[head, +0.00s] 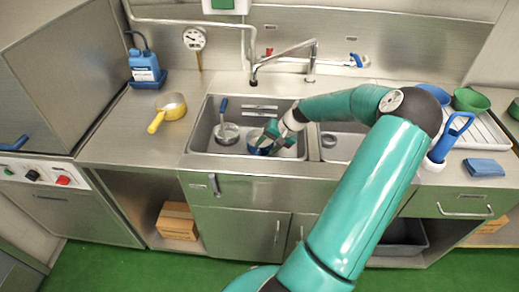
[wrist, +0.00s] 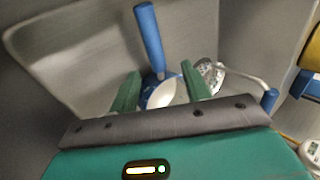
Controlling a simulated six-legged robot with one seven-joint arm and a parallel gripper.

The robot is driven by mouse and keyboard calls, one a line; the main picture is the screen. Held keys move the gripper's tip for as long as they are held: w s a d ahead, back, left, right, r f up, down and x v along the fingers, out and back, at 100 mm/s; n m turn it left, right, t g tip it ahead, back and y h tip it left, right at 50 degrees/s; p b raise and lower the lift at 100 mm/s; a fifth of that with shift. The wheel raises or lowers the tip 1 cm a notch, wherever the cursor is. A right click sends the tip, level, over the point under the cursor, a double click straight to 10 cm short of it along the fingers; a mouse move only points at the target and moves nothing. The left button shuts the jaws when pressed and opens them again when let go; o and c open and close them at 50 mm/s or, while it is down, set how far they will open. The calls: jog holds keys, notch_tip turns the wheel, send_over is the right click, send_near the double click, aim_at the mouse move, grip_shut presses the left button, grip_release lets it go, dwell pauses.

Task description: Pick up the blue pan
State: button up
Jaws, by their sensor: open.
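The blue pan (wrist: 163,94) lies in the left sink basin, blue outside with a pale inside. In the wrist view its blue handle (wrist: 149,38) points up, past my fingertips. In the head view only part of the pan (head: 257,138) shows, since my gripper (head: 272,136) covers much of it. My gripper is open in the wrist view (wrist: 160,68), with one green finger on each side of the line of the handle and pan. Nothing is clearly held, and I cannot tell whether a finger touches the pan.
A metal strainer (wrist: 208,76) with a blue-ended handle lies close beside the pan; it also shows in the head view (head: 228,134). The basin walls surround both. A yellow pan (head: 171,106) and blue bottle (head: 144,66) stand on the left counter. The faucet (head: 283,52) rises behind.

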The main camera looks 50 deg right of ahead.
aim_at(260, 154)
jog(key=x, duration=0.4)
jog(key=shift+f, duration=0.35)
grip_shut()
jog(key=shift+r, duration=0.15)
